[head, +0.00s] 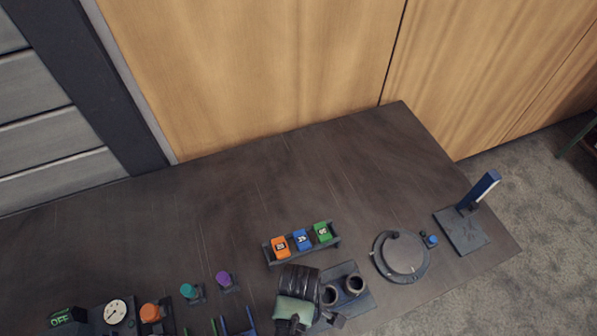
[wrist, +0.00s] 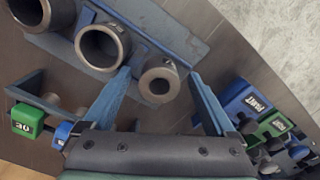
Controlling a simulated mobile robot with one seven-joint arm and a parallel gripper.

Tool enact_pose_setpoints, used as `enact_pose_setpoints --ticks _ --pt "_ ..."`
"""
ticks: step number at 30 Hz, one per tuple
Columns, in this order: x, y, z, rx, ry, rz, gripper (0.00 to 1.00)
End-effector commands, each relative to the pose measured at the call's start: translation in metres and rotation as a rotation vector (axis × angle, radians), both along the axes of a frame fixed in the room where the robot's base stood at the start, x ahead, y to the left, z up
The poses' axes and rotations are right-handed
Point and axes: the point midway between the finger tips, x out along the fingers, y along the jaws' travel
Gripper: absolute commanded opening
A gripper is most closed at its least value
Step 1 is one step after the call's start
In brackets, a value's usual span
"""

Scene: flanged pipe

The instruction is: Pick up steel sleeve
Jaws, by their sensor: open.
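Three grey steel ring-shaped cylinders stand in a row on a blue-grey plate. In the wrist view they are a large one at the top left (wrist: 62,14), a middle one (wrist: 122,47) and a small thick-walled one (wrist: 168,90). I cannot tell by marking which is the steel sleeve. My gripper (wrist: 160,76) is open, with its blue fingers on either side of the small cylinder; contact is not visible. In the head view two cylinders show, one at the left (head: 329,295) and one at the right (head: 355,284), beside my arm, which hides the third.
A rack (head: 271,255) holding orange, blue and green labelled blocks stands behind the plate. A round dark flange (head: 402,254) and a blue upright stand (head: 478,191) are to the right. Knobs and a gauge (head: 115,311) are at the left. The table's back is clear.

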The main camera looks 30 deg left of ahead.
Motion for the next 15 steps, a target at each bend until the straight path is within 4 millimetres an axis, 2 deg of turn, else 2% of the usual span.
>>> enact_pose_setpoints --ticks 6,8,15 --pt "0.0003 0.0003 -0.0007 0.001 -0.001 0.000 0.91" --pt "0.0003 0.0003 -0.0007 0.001 -0.001 0.000 0.82" --pt "0.0004 0.0004 -0.0005 0.001 -0.001 0.000 0.39"
